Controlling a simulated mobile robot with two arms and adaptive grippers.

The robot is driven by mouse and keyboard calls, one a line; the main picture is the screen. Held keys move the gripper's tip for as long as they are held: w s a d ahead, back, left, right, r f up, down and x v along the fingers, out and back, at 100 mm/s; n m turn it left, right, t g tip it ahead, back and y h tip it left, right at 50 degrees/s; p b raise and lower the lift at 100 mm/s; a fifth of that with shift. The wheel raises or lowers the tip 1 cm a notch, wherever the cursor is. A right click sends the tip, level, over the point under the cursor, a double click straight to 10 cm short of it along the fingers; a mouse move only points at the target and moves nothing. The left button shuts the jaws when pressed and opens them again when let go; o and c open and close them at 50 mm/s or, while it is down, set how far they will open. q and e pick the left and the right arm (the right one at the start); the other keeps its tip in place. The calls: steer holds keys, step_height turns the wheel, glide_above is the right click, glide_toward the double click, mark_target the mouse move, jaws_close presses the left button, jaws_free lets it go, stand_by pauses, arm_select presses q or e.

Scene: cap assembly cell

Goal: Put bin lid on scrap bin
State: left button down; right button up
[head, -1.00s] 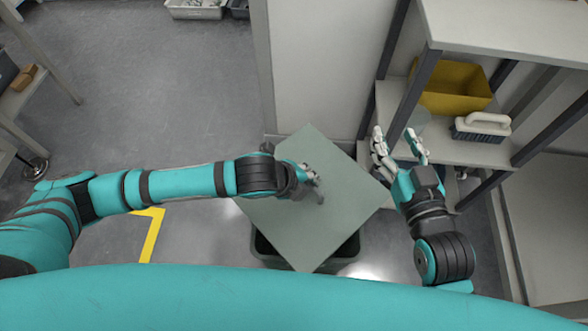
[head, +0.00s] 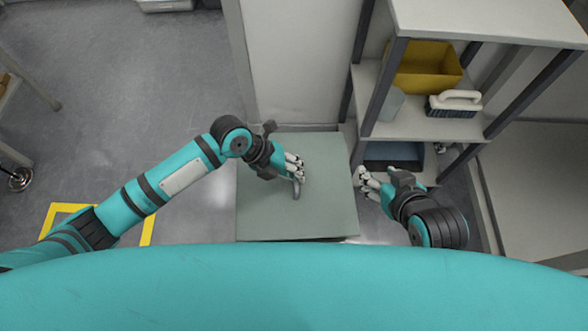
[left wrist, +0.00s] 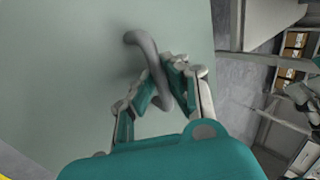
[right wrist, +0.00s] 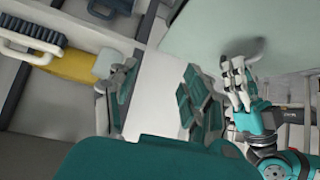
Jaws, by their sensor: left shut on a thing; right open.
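The bin lid (head: 265,205) is a flat grey-green square panel in the middle of the head view. Its grey looped handle (left wrist: 138,40) shows in the left wrist view. My left gripper (head: 295,172) is shut on this handle from above. The lid also fills much of the left wrist view (left wrist: 60,60) and the top right of the right wrist view (right wrist: 210,30). The scrap bin is hidden beneath the lid, so I cannot tell whether they touch. My right gripper (head: 366,182) is open and empty, just right of the lid.
A shelf unit (head: 480,20) stands at the right, with a yellow bin (head: 425,70) and a white-handled brush (head: 453,103). A blue tray (head: 393,155) sits low on it. A pale wall panel (head: 300,60) is behind the lid. The floor (head: 130,90) at the left is open.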

arm_select(q)
steer(key=shift+f+b, duration=0.5)
steer(key=shift+f, duration=0.2)
steer(key=shift+f+b, duration=0.4)
steer(key=shift+f, duration=0.05)
step_height(320, 180, down, 2)
steer(key=shift+f+b, duration=0.1)
steer(key=shift+b, duration=0.75)
steer(key=shift+f+b, duration=0.65)
steer(key=shift+f, duration=0.15)
arm_select(e)
steer(key=w+a+r+t+y, duration=0.2)
steer(key=r+t, duration=0.4)
steer(key=r, duration=0.3)
steer(key=w+a+r+t+y, duration=0.2)
steer(key=w+r+t, duration=0.1)
steer(key=r+t, duration=0.4)
steer(key=shift+w+a+r+n, duration=0.15)
steer(key=shift+r+n, duration=0.25)
steer(key=shift+r, duration=1.25)
arm_select(q)
steer(key=shift+w+d, duration=0.1)
steer(key=shift+w, duration=0.05)
steer(key=shift+f, duration=0.1)
arm_select(e)
steer(key=shift+r+t+y, duration=0.2)
steer(key=shift+t+y, duration=0.1)
